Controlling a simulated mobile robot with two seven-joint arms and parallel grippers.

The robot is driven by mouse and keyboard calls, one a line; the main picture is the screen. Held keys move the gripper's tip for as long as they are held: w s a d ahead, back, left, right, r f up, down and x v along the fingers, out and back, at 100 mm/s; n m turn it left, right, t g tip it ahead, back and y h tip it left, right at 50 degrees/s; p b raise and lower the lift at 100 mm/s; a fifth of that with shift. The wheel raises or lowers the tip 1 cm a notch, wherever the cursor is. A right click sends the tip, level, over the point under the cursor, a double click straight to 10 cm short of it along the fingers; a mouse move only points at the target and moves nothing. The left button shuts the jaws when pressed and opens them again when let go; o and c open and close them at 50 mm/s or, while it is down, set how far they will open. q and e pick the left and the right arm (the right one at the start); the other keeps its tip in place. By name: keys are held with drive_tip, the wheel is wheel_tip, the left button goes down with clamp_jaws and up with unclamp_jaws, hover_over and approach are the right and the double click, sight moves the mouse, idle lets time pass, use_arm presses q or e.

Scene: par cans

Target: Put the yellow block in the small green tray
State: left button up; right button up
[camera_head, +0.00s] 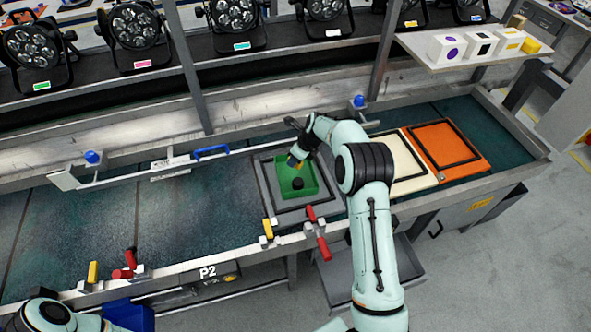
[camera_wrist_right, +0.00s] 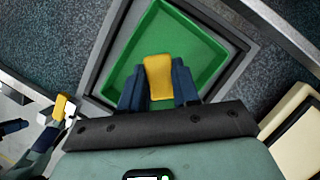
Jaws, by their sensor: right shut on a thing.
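The small green tray (camera_head: 311,182) sits in a grey square frame on the bench. It also shows in the right wrist view (camera_wrist_right: 195,45), spread out beyond my fingers. My right gripper (camera_head: 296,163) is over the back part of the tray, pointing down. In the right wrist view its two blue fingers (camera_wrist_right: 158,88) are shut on the yellow block (camera_wrist_right: 158,72). The block appears to be over the tray's inside; I cannot tell whether it touches the floor. A dark round patch shows in the tray in the head view. My left gripper is out of view.
A cream pad (camera_head: 402,172) and an orange pad (camera_head: 475,160) lie right of the grey frame (camera_head: 265,182). Red-handled clamps (camera_head: 316,231) stand on the front rail. A rail with a blue handle (camera_head: 211,152) runs behind. The bench left of the frame is clear.

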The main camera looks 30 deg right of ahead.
sight(296, 176)
drive_tip(key=shift+w+f, duration=0.1)
drive_tip(key=shift+f, duration=2.95)
drive_tip(key=shift+f, duration=0.2)
drive_tip(key=o, duration=1)
drive_tip(key=shift+r, duration=0.15)
drive_tip(key=v, duration=1.2)
drive_tip(key=shift+b, duration=0.3)
